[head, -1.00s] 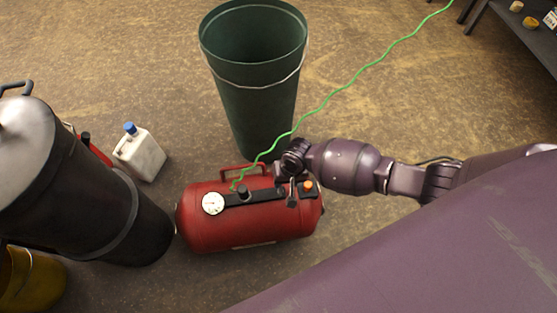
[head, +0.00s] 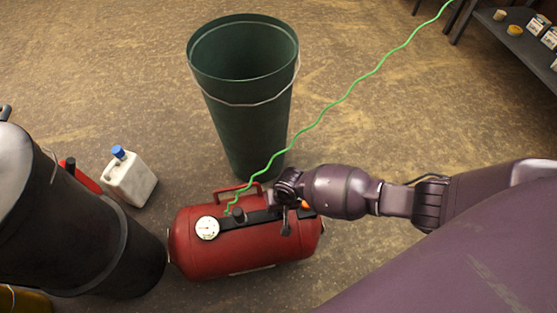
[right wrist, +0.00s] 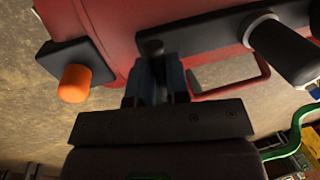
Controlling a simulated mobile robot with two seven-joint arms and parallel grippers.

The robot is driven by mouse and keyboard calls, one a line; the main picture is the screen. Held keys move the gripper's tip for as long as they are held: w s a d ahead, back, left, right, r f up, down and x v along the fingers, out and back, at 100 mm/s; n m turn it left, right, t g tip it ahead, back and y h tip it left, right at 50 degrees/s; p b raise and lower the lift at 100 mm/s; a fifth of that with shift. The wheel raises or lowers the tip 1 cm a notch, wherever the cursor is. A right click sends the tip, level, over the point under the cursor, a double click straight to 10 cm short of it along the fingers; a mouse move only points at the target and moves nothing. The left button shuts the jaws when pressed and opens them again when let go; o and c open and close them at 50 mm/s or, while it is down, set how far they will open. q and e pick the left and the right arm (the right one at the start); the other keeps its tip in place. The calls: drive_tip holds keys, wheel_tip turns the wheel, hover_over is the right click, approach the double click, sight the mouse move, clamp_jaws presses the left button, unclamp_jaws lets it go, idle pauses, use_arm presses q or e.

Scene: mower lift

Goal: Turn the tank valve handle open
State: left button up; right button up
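The red tank (head: 245,245) lies on its side on the floor, with a white gauge (head: 207,228), a dark fitting (head: 238,214) and a carry handle on top. In the right wrist view, an orange knob (right wrist: 74,83) on a black block is left of my right gripper (right wrist: 154,62), apart from it. A small black knob (right wrist: 152,46) is at its fingertips. I cannot tell which knob is the valve handle, or whether the fingers grip the black one. In the head view my right gripper (head: 285,205) is over the tank's right end. My left gripper is out of view.
A green bin (head: 245,110) stands behind the tank. A green hose (head: 335,103) runs from the tank to the upper right. A dark drum (head: 70,225) and a white jug (head: 130,180) are at left. A shelf (head: 510,40) is at upper right.

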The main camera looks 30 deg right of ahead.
drive_tip(key=shift+n, duration=0.3)
clamp_jaws()
drive_tip(key=n, duration=0.2)
drive_tip(key=shift+n+g, duration=0.3)
drive_tip(key=shift+n, duration=0.1)
drive_tip(key=n+g, duration=0.1)
drive_tip(key=n, duration=0.4)
drive_tip(key=shift+d+f, duration=0.1)
drive_tip(key=n, duration=0.5)
drive_tip(key=shift+w+g+h, duration=0.1)
drive_tip(key=shift+g+h, duration=0.3)
drive_tip(key=shift+n+h+b, duration=0.3)
drive_tip(key=shift+n+h, duration=0.1)
drive_tip(key=shift+n, duration=1.8)
drive_tip(key=o, duration=0.7)
unclamp_jaws()
drive_tip(key=shift+w, duration=0.1)
